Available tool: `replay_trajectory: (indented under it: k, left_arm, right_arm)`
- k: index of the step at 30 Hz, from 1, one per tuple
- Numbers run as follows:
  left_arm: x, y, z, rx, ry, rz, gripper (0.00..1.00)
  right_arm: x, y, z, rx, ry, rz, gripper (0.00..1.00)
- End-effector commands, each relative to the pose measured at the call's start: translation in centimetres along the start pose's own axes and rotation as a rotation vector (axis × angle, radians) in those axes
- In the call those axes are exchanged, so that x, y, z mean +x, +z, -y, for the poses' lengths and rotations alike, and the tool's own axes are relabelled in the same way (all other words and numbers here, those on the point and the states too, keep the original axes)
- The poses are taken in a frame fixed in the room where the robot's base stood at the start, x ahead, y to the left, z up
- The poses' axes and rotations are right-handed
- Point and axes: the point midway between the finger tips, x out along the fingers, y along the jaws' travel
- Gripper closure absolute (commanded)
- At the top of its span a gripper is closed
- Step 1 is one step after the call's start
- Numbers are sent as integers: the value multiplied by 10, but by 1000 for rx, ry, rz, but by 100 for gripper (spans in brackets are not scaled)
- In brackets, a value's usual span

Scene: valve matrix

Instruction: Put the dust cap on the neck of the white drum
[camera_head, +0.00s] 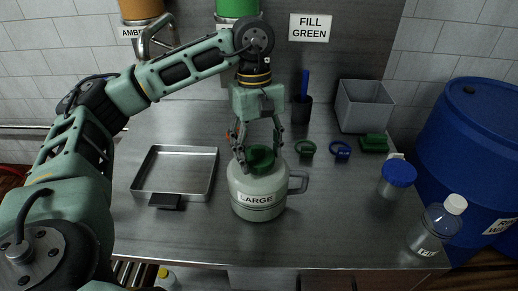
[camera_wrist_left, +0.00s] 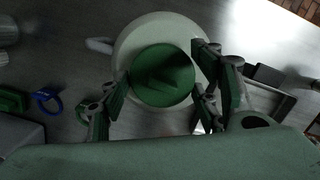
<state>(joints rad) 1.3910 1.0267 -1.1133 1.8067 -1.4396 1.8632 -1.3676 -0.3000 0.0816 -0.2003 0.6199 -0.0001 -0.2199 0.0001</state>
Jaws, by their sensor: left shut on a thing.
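The white drum (camera_head: 257,196), labelled LARGE, stands upright on the steel table with its handle to the right. In the left wrist view its pale round top (camera_wrist_left: 133,42) shows under the cap. The green dust cap (camera_head: 260,160) is at the drum's neck; it shows as a green disc in the left wrist view (camera_wrist_left: 162,76). My left gripper (camera_head: 259,150) points down over the drum and is shut on the cap, one finger on each side. The cap hides the neck, and I cannot tell whether it is seated or just above. My right gripper is not in view.
A metal tray (camera_head: 176,175) lies left of the drum. A green ring (camera_head: 305,147), a blue ring (camera_head: 341,149), a grey bin (camera_head: 364,106), a blue-lidded jar (camera_head: 396,178) and a clear bottle (camera_head: 436,228) are to the right. The table front is clear.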

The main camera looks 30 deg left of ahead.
Motion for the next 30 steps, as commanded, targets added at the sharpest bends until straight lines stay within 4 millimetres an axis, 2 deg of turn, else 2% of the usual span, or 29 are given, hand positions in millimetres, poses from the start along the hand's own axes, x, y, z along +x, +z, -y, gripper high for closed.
replay_trajectory:
  k: [7, 8, 15, 25, 30]
  left_arm:
    - [5, -1, 0, 0, 0, 0, 56]
    - [4, -1, 0, 0, 0, 0, 40]
    - [4, 0, 0, 0, 0, 0, 20]
    - [3, -1, 0, 0, 1, 0, 20]
    - [-14, -1, -1, 0, 3, 0, 20]
  right_arm:
    - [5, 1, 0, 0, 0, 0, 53]
    - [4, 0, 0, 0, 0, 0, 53]
    - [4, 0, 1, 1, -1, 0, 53]
    - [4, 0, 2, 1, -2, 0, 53]
    - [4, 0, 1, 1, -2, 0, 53]
